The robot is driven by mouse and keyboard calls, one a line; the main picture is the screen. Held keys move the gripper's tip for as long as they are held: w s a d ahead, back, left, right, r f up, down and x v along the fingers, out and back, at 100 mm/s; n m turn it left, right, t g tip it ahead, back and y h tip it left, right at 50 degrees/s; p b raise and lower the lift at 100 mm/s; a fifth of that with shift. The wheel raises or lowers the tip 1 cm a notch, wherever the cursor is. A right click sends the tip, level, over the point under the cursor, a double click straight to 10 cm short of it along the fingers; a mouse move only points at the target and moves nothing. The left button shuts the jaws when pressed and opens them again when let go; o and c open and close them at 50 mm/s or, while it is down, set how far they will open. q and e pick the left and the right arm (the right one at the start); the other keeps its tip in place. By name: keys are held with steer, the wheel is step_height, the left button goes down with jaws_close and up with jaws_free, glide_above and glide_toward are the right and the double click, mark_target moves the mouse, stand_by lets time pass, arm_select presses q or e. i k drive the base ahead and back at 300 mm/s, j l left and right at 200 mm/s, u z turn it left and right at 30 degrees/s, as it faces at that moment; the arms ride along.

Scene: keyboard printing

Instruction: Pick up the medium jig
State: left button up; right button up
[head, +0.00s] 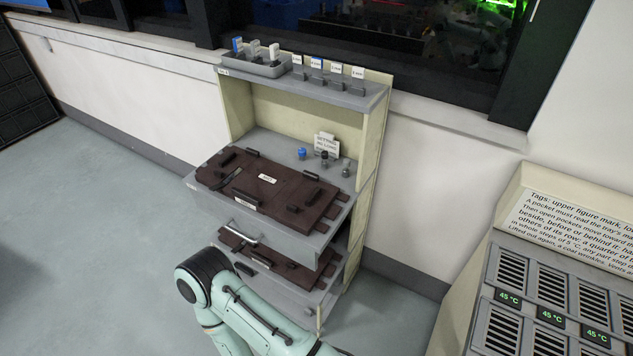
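A dark brown jig plate (290,192) with black blocks and small white labels lies on the upper worktop of a grey and cream cabinet. A second dark brown jig plate (292,271) lies on a lower level, partly hidden under the worktop and behind my arm. The labels are too small to read, so I cannot tell which plate is the medium one. One of my pale green arms rises from the bottom edge, its black-capped joint in front of the cabinet's lower left. I cannot tell which arm it is. Neither gripper is visible.
The cabinet's top shelf (340,99) holds a grey tray (256,68) and several tagged blocks. A small sign (327,143) and three small knobs stand behind the upper plate. A vented unit (548,300) with 45 °C displays stands at right. Floor at left is clear.

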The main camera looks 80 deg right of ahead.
mark_target(298, 200)
steer(key=z, duration=2.3)
steer(key=i+l, duration=0.15)
steer(key=i, duration=0.35)
steer(key=i+u, duration=0.1)
steer(key=u, duration=0.3)
steer(key=l+u, duration=0.1)
steer(key=u, duration=0.3)
steer(key=i+u, duration=0.1)
steer(key=u, duration=0.25)
